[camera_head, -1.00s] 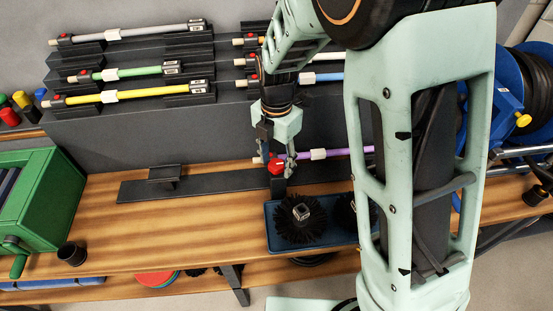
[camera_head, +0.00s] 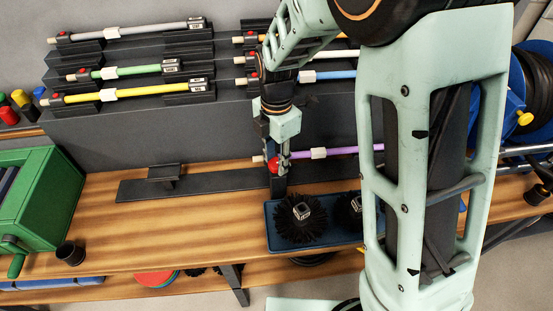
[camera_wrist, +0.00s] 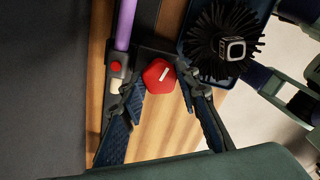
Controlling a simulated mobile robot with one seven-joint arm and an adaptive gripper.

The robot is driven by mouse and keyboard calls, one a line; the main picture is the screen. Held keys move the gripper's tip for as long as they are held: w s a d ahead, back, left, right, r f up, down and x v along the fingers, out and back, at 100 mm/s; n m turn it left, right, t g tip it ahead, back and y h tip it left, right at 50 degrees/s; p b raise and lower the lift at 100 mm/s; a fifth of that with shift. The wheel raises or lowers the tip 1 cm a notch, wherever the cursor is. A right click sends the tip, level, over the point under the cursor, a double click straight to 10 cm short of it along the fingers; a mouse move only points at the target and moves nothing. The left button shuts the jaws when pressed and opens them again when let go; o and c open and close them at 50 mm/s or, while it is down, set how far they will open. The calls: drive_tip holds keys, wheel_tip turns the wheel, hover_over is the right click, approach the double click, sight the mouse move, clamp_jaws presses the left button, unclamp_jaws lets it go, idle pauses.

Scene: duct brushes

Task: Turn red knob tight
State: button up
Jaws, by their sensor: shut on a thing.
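The red knob (camera_wrist: 159,75), with a white mark on its face, sits at the end of a dark holder on the bench. It also shows in the head view (camera_head: 273,163). My gripper (camera_wrist: 157,88) points down and is shut on the knob, one finger at each side. In the head view my gripper (camera_head: 276,166) partly covers the knob. The purple rod (camera_wrist: 125,25) lies beside it in the holder, with a smaller red button (camera_wrist: 116,67) near its end. The purple rod runs right in the head view (camera_head: 343,152) until my arm hides it.
A blue tray (camera_head: 318,240) with black round brushes (camera_head: 298,218) stands just in front of the knob. Rods lie on a stepped rack (camera_head: 200,125) behind. A green box (camera_head: 45,200) and a black cup (camera_head: 71,253) are at left.

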sight(277, 163)
drive_tip(key=m+b, duration=0.1)
drive_tip(key=m, duration=1)
drive_tip(key=shift+m+b, duration=0.45)
drive_tip(key=shift+m, duration=1.65)
drive_tip(key=o, duration=1.2)
drive_tip(key=shift+c, duration=0.2)
drive_tip(key=shift+r, duration=0.15)
wheel_tip(277, 163, up, 12)
